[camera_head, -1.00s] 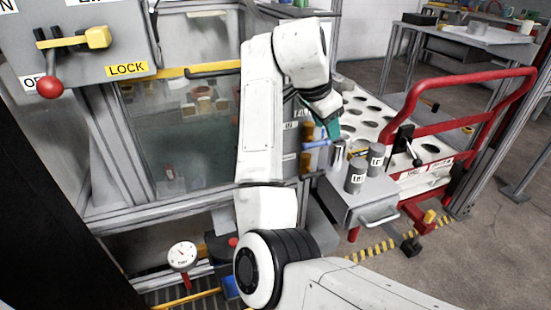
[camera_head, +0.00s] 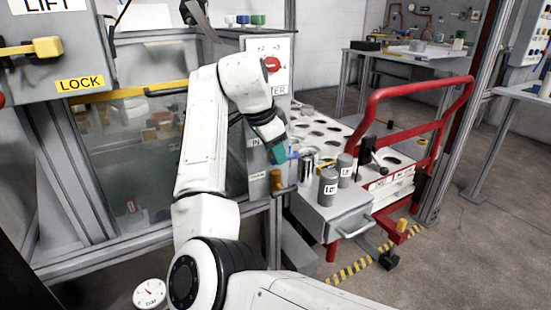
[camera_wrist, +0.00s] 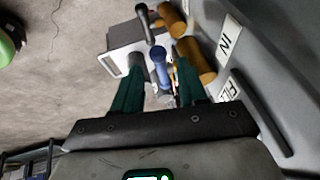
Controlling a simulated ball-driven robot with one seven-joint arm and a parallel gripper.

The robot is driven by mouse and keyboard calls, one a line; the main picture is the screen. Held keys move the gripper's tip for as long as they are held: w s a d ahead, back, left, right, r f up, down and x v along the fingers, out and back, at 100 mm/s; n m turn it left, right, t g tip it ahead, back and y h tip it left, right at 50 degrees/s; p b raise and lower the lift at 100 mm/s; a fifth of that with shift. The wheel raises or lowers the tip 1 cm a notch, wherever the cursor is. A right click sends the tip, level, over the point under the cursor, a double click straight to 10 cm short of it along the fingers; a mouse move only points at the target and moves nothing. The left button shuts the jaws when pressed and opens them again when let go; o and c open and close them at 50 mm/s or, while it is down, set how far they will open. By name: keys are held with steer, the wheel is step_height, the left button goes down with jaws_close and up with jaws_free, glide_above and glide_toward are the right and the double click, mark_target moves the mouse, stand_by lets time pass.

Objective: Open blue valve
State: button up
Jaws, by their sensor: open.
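The blue valve handle (camera_wrist: 160,66) shows in the wrist view, between the two dark green fingers of my gripper (camera_wrist: 160,76). The fingers are apart, with gaps visible beside the handle, so my gripper is open around it. In the head view the teal fingertips of my gripper (camera_head: 279,152) are at the grey panel, and a small part of the blue handle (camera_head: 293,155) shows to their right. The fingers hide the rest of the valve there.
Orange cylindrical handles (camera_wrist: 196,62) are close to the right finger, by the IN label (camera_wrist: 229,40). One orange handle (camera_head: 276,180) shows below my gripper. A grey drawer unit (camera_head: 335,222) with grey canisters (camera_head: 328,187) stands to the right, before a red-railed cart (camera_head: 425,95).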

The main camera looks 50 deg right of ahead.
steer(key=shift+x, duration=0.85)
jaws_close()
